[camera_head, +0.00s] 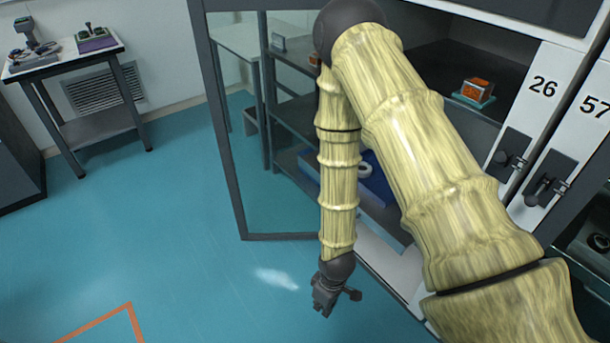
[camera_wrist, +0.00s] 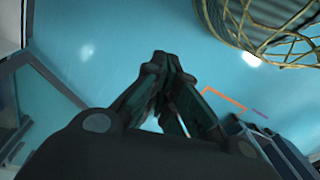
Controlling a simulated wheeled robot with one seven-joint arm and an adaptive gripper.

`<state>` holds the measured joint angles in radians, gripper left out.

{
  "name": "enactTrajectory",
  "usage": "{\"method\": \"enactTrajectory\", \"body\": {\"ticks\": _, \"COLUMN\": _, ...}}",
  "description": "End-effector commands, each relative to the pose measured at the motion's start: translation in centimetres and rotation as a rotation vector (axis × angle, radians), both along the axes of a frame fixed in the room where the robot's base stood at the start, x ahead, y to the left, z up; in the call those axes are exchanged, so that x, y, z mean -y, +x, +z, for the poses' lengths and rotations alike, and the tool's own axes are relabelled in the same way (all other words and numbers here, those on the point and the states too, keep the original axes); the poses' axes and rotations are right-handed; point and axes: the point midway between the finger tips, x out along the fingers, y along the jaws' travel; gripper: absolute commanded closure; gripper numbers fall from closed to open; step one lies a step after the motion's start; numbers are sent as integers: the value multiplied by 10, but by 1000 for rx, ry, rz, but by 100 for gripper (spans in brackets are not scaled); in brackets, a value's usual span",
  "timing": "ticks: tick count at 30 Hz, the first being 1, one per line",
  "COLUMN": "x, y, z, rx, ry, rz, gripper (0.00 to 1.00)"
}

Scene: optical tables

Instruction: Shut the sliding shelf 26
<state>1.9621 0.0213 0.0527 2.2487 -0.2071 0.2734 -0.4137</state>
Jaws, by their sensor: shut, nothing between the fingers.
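The sliding shelf 26 has a white front panel (camera_head: 529,103) at the upper right of the head view, marked "26". A dark handle (camera_head: 511,154) is on its lower part. An orange block on a teal base (camera_head: 477,92) stands on a dark surface left of the panel; I cannot tell how far the shelf is out. My arm hides part of this area. My gripper (camera_head: 325,304) hangs low over the blue floor, well left of and below the panel, touching nothing visible. In the wrist view my gripper (camera_wrist: 163,62) has its fingertips together, with nothing between them.
A glass door (camera_head: 242,165) with a dark frame stands open left of the cabinet. A white panel marked "57" (camera_head: 583,130) is right of 26. A blue bin (camera_head: 375,190) sits low behind my arm. A small table (camera_head: 68,62) is far left. The floor at left is clear.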

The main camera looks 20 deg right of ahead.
Motion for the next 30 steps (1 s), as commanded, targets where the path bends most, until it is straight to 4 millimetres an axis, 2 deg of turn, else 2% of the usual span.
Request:
{"method": "enactTrajectory", "body": {"ticks": 1, "x": -6, "y": 32, "z": 19, "rx": 22, "ry": 2, "rz": 108, "gripper": 100}}
{"method": "enactTrajectory", "body": {"ticks": 5, "x": -15, "y": 97, "z": 64, "rx": 48, "ry": -20, "rz": 403, "gripper": 100}}
{"method": "enactTrajectory", "body": {"ticks": 9, "x": -18, "y": 165, "z": 127, "rx": 67, "ry": -84, "rz": 712, "gripper": 100}}
{"method": "enactTrajectory", "body": {"ticks": 12, "x": -16, "y": 207, "z": 178, "rx": 68, "ry": -148, "rz": 912, "gripper": 100}}
{"method": "enactTrajectory", "body": {"ticks": 15, "x": -13, "y": 241, "z": 226, "rx": 57, "ry": -216, "rz": 1075, "gripper": 100}}
{"method": "enactTrajectory", "body": {"ticks": 18, "x": -9, "y": 265, "z": 265, "rx": 40, "ry": -273, "rz": 1191, "gripper": 100}}
{"method": "enactTrajectory", "body": {"ticks": 22, "x": -5, "y": 281, "z": 296, "rx": 19, "ry": -320, "rz": 1278, "gripper": 100}}
{"method": "enactTrajectory", "body": {"ticks": 26, "x": -3, "y": 286, "z": 303, "rx": 9, "ry": -336, "rz": 1308, "gripper": 100}}
{"method": "enactTrajectory", "body": {"ticks": 30, "x": 0, "y": 287, "z": 291, "rx": 7, "ry": -335, "rz": 1310, "gripper": 100}}
